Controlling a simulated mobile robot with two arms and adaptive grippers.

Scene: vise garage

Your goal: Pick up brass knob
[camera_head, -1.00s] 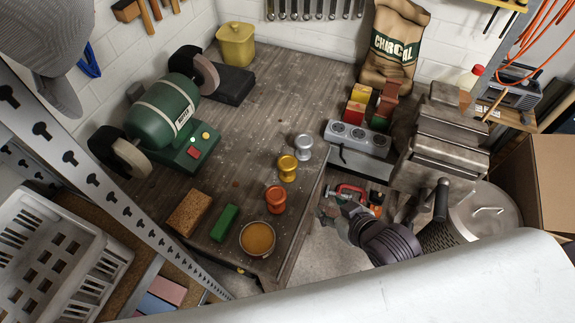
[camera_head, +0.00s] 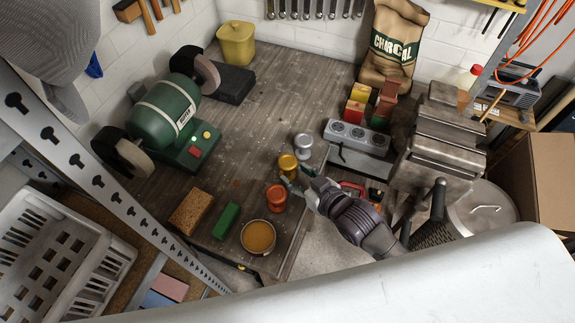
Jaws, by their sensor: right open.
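The brass knob (camera_head: 288,163) stands upright on the workbench near its right edge, in a row of three knobs. A silver knob (camera_head: 303,142) stands behind it and a copper knob (camera_head: 275,196) in front of it. My right gripper (camera_head: 297,176) is open, with its fingertips close to the brass knob on its lower right side. One finger reaches between the brass and copper knobs and the other lies to the right. I cannot tell whether a finger touches the brass knob, and its lower part is partly hidden. My left gripper is not in view.
The workbench (camera_head: 262,100) has free room left of the knobs. A tin of orange-brown stuff (camera_head: 258,237), a green block (camera_head: 226,220) and a brown sponge-like block (camera_head: 190,211) lie in front. A green bench grinder (camera_head: 165,115) stands left, a grey control box (camera_head: 357,137) right.

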